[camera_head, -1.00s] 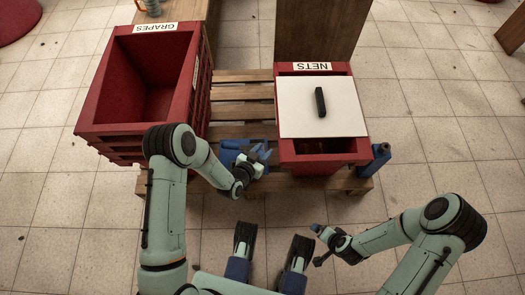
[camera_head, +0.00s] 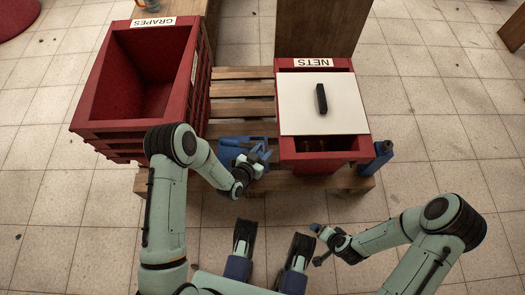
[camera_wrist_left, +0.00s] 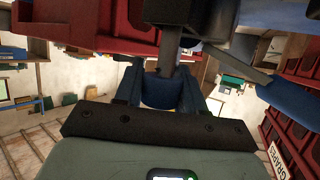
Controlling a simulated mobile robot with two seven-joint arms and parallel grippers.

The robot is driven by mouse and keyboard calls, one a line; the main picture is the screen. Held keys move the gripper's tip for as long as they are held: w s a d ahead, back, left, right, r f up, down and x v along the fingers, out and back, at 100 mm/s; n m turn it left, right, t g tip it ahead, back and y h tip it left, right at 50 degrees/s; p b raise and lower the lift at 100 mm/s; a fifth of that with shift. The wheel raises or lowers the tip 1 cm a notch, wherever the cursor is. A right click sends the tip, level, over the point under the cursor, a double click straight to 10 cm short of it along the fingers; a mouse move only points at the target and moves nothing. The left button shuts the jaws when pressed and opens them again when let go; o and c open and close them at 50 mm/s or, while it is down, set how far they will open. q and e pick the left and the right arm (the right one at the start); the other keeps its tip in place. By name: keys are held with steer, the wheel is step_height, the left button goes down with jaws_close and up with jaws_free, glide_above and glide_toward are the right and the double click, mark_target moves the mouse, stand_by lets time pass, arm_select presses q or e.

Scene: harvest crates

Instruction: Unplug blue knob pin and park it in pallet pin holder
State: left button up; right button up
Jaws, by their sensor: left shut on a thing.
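My left gripper (camera_head: 260,156) is low at the pallet's front edge, between the two red crates. In the left wrist view, a blue knob (camera_wrist_left: 161,90) with a grey shaft sits between its fingers, and the gripper is shut on it. Whether the shaft is still in a hole is hidden. A blue bracket-like part (camera_head: 232,149) is beside the gripper on the wooden pallet (camera_head: 240,90). A blue upright holder (camera_head: 380,160) stands at the pallet's front right corner. My right gripper (camera_head: 318,231) is away from the pallet, too small to judge its jaws.
The GRAPES crate (camera_head: 192,75) stands left and looks empty inside. Tiled floor is clear in front and to the right.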

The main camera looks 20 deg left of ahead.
arm_select(q)
steer(key=shift+f+b, duration=0.6)
steer(key=shift+f, duration=0.3)
arm_select(e)
steer(key=shift+f, duration=0.7)
arm_select(q)
steer(key=o, duration=1.1)
steer(key=shift+o, duration=0.2)
